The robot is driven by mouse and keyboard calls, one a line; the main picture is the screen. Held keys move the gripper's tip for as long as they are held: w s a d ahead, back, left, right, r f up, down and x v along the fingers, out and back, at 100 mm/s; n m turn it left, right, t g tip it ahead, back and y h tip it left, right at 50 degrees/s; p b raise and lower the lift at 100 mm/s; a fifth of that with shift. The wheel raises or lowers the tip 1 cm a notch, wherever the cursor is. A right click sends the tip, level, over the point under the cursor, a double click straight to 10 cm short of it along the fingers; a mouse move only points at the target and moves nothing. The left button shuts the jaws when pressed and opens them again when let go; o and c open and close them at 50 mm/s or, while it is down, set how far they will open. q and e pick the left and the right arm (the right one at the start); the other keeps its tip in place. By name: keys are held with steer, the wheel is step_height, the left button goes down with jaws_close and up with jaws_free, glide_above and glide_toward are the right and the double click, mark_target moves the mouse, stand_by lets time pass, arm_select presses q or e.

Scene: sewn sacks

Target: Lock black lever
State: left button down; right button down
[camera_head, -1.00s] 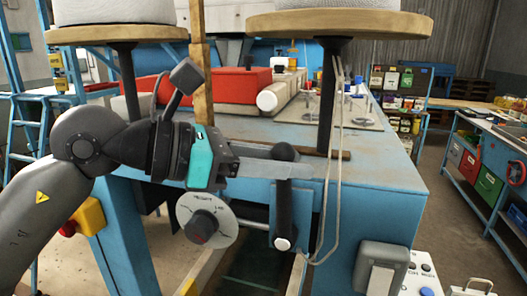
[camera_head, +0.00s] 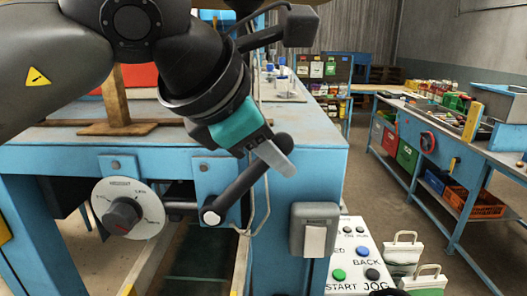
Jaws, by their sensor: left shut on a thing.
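The black lever (camera_head: 234,193) is on the front of the blue machine table. Its silver-tipped lower end is at a blue bracket, and the lever leans up and to the right. Its black handle end (camera_head: 283,143) shows behind my left gripper (camera_head: 277,158). That gripper comes from the upper left, angled down to the right, and is shut on the lever near its upper end. The gripper's body and fingers hide part of the handle. My right gripper is not in view.
A white dial with a dark knob (camera_head: 123,214) is left of the lever. A grey box (camera_head: 314,230) is on the table's front corner, above a white button panel (camera_head: 352,262). A blue workbench (camera_head: 455,160) with bins stands right. Open floor lies between.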

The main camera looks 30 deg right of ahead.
arm_select(q)
steer(key=shift+s+d+f, duration=0.1)
steer(key=shift+f, duration=0.1)
stand_by(0.3)
steer(key=c, duration=0.7)
jaws_free()
steer(key=shift+d, duration=0.1)
steer(key=shift+r, duration=0.15)
